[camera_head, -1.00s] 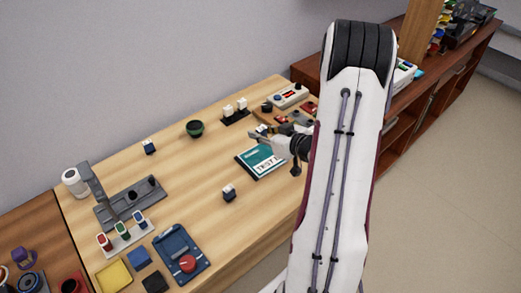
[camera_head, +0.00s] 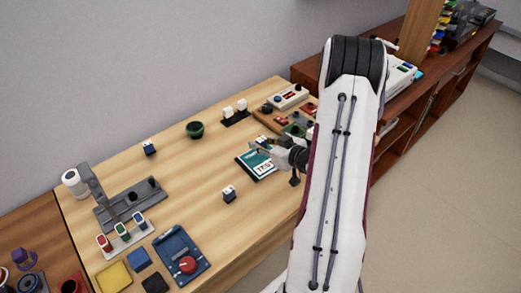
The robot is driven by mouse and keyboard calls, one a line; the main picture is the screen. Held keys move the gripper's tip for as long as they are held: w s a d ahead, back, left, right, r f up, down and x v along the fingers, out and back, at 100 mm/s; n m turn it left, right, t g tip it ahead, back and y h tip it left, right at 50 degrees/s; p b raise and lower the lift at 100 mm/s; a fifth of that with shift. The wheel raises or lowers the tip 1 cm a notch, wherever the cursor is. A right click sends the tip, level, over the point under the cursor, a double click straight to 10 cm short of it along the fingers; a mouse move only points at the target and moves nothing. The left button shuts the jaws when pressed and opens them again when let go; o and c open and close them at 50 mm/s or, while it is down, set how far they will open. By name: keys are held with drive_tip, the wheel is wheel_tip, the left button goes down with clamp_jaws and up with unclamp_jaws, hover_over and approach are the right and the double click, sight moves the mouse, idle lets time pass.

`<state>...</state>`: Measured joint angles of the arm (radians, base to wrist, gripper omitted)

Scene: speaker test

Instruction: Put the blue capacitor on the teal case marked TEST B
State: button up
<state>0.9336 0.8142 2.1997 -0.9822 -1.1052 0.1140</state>
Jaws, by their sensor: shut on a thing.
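The teal case (camera_head: 250,171) lies flat on the wooden table, left of my arm, with a white label reading TEST; I cannot read the letter clearly. My gripper (camera_head: 258,144) is over the case's far edge, with its fingers pointing left. It is shut on a small blue and white part (camera_head: 264,138), which looks like the blue capacitor. The fingers hide much of it, and I cannot tell whether it touches the case.
A wooden board with components (camera_head: 285,122) is behind my gripper.

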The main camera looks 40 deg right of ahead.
drive_tip(key=shift+f, duration=1.65)
drive_tip(key=shift+f, duration=0.15)
drive_tip(key=o, duration=1.1)
drive_tip(key=shift+s+r, duration=0.2)
drive_tip(key=shift+r, duration=0.05)
drive_tip(key=v, duration=1.1)
drive_tip(key=shift+s, duration=0.3)
drive_tip(key=shift+r, duration=0.15)
drive_tip(key=shift+w+r, duration=0.1)
drive_tip(key=shift+w, duration=0.05)
